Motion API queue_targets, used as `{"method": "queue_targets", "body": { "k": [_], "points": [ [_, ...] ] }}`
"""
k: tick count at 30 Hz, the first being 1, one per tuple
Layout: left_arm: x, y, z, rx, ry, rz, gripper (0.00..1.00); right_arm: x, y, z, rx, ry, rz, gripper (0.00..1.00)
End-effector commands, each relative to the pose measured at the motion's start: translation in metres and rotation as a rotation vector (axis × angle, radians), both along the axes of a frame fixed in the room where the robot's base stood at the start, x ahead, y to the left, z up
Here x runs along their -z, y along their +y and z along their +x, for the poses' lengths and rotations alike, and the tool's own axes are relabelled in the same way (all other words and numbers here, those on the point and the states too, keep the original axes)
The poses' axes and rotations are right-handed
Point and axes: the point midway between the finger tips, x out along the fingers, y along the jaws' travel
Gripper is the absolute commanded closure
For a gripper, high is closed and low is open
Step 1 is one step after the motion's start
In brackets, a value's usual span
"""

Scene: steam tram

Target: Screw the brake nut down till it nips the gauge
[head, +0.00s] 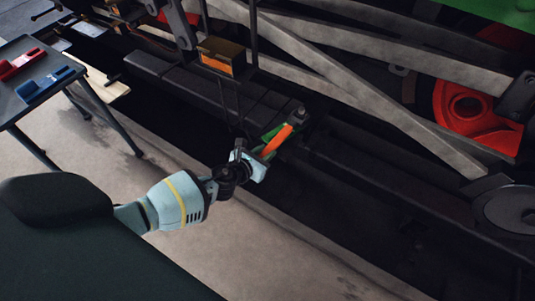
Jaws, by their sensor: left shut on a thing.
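My left gripper (258,160) is at the lower edge of the tram's dark running gear, its jaws shut on the near end of an orange-handled tool (277,140). The tool slopes up and right to a small grey fitting (299,113), which looks like the brake nut; I cannot tell whether the tool sits around it or only beside it. A green piece (273,132), perhaps the gauge, lies just left of the handle and is partly covered. Whether the nut touches it is too small to tell. My right gripper is out of view.
A dark side table (40,95) at the left holds a red holder (20,63) and a blue holder (45,86). A long grey rod (375,100) slants across, with a red wheel (468,105) behind. A brown step box (222,57) hangs above. The pale floor is clear.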

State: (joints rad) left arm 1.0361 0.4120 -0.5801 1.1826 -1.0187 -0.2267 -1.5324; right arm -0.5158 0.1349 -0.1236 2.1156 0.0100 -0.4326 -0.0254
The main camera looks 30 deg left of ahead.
Motion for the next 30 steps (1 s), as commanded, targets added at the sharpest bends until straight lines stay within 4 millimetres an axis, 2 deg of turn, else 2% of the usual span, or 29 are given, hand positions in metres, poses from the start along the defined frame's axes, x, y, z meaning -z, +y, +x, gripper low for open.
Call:
{"method": "queue_targets", "body": {
  "k": [9,23,30],
  "points": [
    [-0.002,0.019,0.004,0.083,-0.005,0.004,1.0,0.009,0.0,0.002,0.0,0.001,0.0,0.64],
    [-0.003,0.023,0.005,0.101,-0.006,0.002,1.0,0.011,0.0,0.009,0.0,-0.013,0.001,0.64],
    [-0.001,0.035,0.008,0.153,-0.007,0.005,1.0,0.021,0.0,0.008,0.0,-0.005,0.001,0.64]
  ]
}}
